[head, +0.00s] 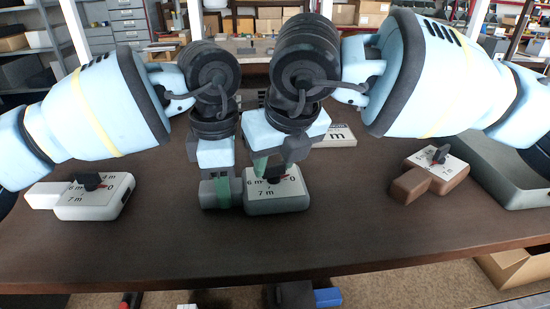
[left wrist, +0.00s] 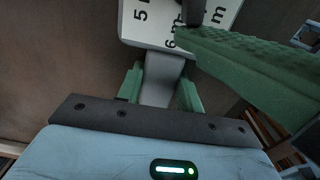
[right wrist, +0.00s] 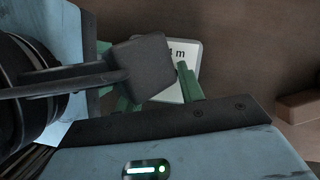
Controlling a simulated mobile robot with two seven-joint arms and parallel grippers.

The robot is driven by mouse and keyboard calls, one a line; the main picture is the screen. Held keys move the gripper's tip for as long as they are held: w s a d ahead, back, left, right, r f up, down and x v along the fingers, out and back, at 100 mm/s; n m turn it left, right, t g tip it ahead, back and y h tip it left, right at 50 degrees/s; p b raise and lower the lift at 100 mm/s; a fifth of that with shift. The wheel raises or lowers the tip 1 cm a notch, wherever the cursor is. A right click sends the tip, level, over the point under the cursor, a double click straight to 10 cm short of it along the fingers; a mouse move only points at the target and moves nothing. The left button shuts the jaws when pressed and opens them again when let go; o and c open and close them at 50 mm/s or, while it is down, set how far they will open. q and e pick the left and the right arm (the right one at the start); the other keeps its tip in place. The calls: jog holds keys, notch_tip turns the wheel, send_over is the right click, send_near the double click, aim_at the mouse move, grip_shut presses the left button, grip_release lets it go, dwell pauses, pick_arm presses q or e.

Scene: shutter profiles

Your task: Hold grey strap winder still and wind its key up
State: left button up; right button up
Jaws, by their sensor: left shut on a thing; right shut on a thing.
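The grey strap winder (head: 278,203) lies at the middle of the table, with a white dial plate and a red pointer. My left gripper (head: 222,190) is shut on its handle, which sits between green fingers in the left wrist view (left wrist: 160,80). My right gripper (head: 268,168) reaches down over the dial from above and is shut on the winder's dark key, mostly hidden by the fingers. In the right wrist view a dark block covers much of the right fingers, and part of the dial (right wrist: 185,58) shows between them.
A white winder (head: 85,205) lies at the left and a brown winder (head: 425,180) at the right, each with a dark key. Another white labelled plate (head: 337,137) lies behind my right gripper. A grey tray (head: 520,196) stands at the right edge. The front of the table is clear.

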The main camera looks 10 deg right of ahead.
jog(key=shift+w+d+n+g+y, duration=0.1)
jog(key=shift+n+g+y, duration=0.35)
jog(key=shift+n, duration=1.2)
jog(key=shift+d+n+g+y, duration=0.2)
jog(key=shift+n+y, duration=0.45)
jog(key=shift+n, duration=1)
jog(key=shift+a, duration=0.1)
jog(key=o, duration=1)
jog(key=v, duration=1.2)
jog(key=shift+w, duration=0.15)
